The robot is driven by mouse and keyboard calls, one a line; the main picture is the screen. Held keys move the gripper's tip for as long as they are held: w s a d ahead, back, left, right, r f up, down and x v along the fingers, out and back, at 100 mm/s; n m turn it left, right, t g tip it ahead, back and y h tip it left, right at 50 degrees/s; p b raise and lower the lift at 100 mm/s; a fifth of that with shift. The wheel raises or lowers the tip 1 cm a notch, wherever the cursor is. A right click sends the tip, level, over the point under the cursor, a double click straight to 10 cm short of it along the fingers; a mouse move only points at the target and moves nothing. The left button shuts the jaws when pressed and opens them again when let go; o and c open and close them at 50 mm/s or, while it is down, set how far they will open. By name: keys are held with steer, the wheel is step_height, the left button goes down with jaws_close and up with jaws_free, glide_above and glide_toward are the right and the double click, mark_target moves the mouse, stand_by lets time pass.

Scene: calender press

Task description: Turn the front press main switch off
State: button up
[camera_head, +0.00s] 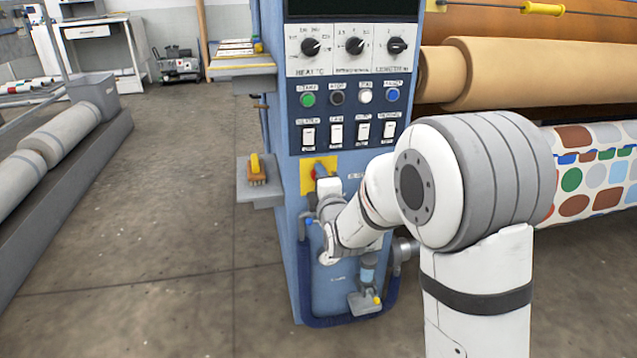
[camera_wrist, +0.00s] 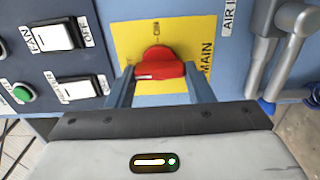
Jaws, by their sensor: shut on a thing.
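The main switch is a red rotary handle (camera_wrist: 158,68) on a yellow plate (camera_wrist: 205,38) marked MAIN in the wrist view. Its handle lies across that picture, with a white mark near its left end. My gripper (camera_wrist: 160,80) has one finger at each end of the handle and is shut on it. My wrist hides most of the switch there.
Above the switch are white rocker switches (camera_head: 335,132), coloured buttons (camera_head: 365,96) and rotary dials (camera_head: 354,46). A small shelf with a brush (camera_head: 257,172) juts out left of the panel. Rollers (camera_head: 520,75) are at right. The floor at left (camera_head: 190,180) is clear.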

steer(key=shift+a, duration=0.1)
steer(key=o, duration=1)
steer(key=p+v, duration=0.2)
steer(key=v, duration=0.5)
steer(key=shift+s, duration=0.4)
